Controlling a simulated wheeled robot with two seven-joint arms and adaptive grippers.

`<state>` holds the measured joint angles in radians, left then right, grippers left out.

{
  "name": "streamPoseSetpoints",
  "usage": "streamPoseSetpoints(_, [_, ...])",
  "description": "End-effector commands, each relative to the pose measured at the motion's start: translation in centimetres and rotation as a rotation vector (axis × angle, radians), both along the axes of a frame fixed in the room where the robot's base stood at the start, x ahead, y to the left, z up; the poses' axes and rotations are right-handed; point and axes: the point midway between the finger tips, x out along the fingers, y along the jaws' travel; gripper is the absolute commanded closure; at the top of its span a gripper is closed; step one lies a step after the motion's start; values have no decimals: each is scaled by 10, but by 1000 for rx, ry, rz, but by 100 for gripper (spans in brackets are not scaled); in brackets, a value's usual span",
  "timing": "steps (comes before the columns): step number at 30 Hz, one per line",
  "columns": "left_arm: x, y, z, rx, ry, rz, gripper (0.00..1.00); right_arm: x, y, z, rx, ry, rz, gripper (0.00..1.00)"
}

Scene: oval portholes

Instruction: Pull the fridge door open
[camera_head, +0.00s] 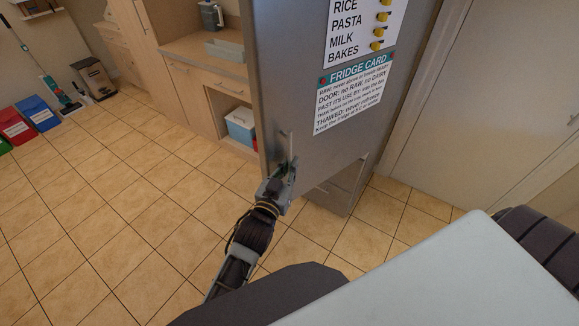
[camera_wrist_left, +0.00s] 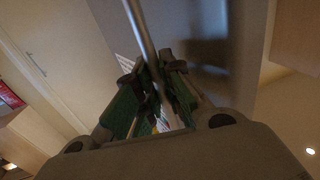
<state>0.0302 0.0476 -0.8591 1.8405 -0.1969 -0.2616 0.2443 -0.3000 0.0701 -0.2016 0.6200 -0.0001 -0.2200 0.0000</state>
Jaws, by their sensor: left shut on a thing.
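The grey fridge door (camera_head: 290,70) stands in the middle of the head view, with paper notices on its face. Its slim metal handle (camera_head: 291,141) is upright near the door's left edge. My left gripper (camera_head: 286,172) is at the lower part of this handle, shut on it. In the left wrist view the handle (camera_wrist_left: 139,32) runs down between the two green-padded fingers of the left gripper (camera_wrist_left: 155,88). The fingers hide the handle's lower part. I cannot tell from the head view whether the door is ajar. My right gripper is not in view.
Wooden cabinets (camera_head: 185,75) with a kettle (camera_head: 211,16) stand left of the fridge, and a blue box (camera_head: 240,124) sits on a low shelf. Coloured bins (camera_head: 37,112) are at the far left. The tiled floor (camera_head: 110,200) left of my arm is clear.

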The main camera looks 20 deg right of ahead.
Motion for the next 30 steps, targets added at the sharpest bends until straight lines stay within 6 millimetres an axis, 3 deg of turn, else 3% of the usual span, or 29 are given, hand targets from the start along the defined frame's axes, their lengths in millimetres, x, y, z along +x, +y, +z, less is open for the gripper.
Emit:
streamPoseSetpoints(1, [0,0,2,-4,-2,0,87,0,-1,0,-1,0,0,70])
streamPoseSetpoints(6, [0,0,1,-2,-2,0,69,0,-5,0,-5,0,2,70])
streamPoseSetpoints(20, [-3,4,0,0,0,1,69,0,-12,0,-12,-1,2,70])
streamPoseSetpoints(30, [-23,25,-1,-1,1,1,69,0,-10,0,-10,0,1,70])
